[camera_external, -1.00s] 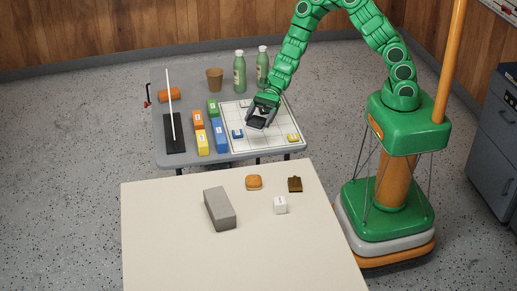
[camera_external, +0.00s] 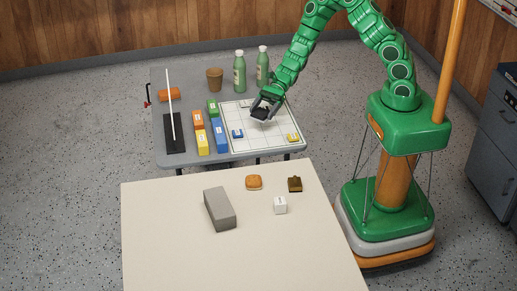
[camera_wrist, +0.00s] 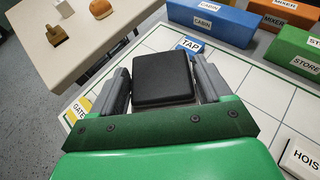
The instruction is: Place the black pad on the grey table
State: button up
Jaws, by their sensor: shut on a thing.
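The black pad (camera_wrist: 162,79) is a small dark square block with rounded edges. My gripper (camera_wrist: 158,84) is shut on it, with one grey finger on each side. In the external view, my gripper (camera_external: 266,108) holds the pad over the white gridded board, on the right part of the grey table (camera_external: 185,78). From these views I cannot tell exactly how high the pad is above the board. The grey table's bare surface shows at its back left and along its front edge.
The white board (camera_external: 262,147) bears blue, yellow and other labelled tiles. Orange, yellow, green and blue blocks (camera_external: 220,136) stand left of it. Two green bottles (camera_external: 239,73), a brown cup (camera_external: 214,79) and a thin rod on a black base (camera_external: 174,133) are nearby. A cream table (camera_external: 165,225) stands in front.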

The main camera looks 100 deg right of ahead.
aim_at(263, 127)
jog(key=shift+f, duration=2.6)
jog(key=shift+f, duration=0.15)
jog(key=o, duration=1)
